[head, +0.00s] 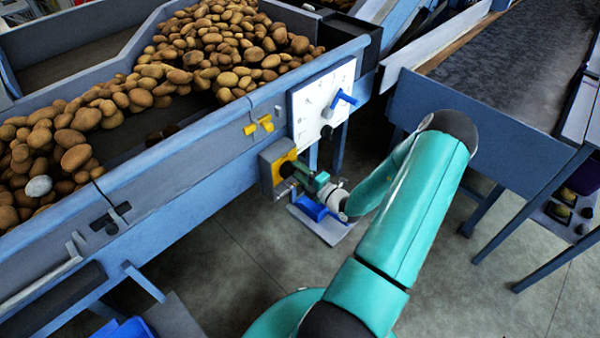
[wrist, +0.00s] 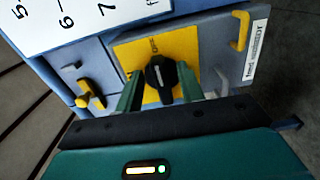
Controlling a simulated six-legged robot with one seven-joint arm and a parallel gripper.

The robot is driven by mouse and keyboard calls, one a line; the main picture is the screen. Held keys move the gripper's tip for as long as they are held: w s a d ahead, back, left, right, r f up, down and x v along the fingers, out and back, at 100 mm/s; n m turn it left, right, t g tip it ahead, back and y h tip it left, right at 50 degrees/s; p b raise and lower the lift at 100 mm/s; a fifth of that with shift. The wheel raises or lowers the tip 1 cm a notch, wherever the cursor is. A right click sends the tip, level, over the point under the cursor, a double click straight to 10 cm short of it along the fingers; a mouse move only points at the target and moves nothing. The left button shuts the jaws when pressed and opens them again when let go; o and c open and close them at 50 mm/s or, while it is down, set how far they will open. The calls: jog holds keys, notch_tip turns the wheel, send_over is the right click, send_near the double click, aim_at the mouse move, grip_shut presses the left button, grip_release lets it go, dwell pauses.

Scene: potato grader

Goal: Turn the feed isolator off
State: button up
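The feed isolator is a grey box (wrist: 213,55) with a yellow plate (wrist: 127,58) and a black rotary knob (wrist: 160,72) with a pale pointer mark. The knob's pointer is roughly upright in the wrist view. In the head view the isolator's yellow face (head: 287,158) shows on the blue machine frame, with the knob hidden by my gripper (head: 293,178). In the wrist view my gripper (wrist: 159,84) is open, with one green finger at each side of the knob. I cannot tell whether the fingers touch it.
A white numbered dial plate (head: 322,103) with a blue pointer (head: 343,98) sits just above the isolator. A yellow latch (head: 258,125) is to its upper left. Potatoes (head: 215,45) lie in the hopper above. A dark conveyor (head: 510,50) stands at right.

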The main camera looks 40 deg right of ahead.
jog(key=s, duration=1.3)
jog(key=shift+s+d, duration=0.2)
jog(key=shift+s, duration=0.15)
jog(key=w+a+r+n+g+y, duration=0.3)
jog(key=a+r+n+g+y, duration=0.35)
jog(key=a+n, duration=0.6)
jog(key=w+a+r+n+g+y, duration=0.3)
jog(key=a+r+n+g, duration=0.55)
jog(key=n, duration=0.75)
jog(key=s+a+r+n+t+h, duration=0.1)
jog(key=s+a+r+n+h, duration=0.3)
jog(key=r+n, duration=0.5)
jog(key=s+a+r+n+t+h, duration=0.1)
jog(key=s+a+r+n+h, duration=0.2)
jog(key=n, duration=1.3)
jog(key=a+r+h, duration=0.3)
jog(key=a+r, duration=0.2)
jog(key=r, duration=0.1)
jog(key=shift+s+a+r+t, duration=0.15)
jog(key=shift+s+r+t, duration=0.1)
jog(key=shift+s+t, duration=0.1)
jog(key=shift+d, duration=0.2)
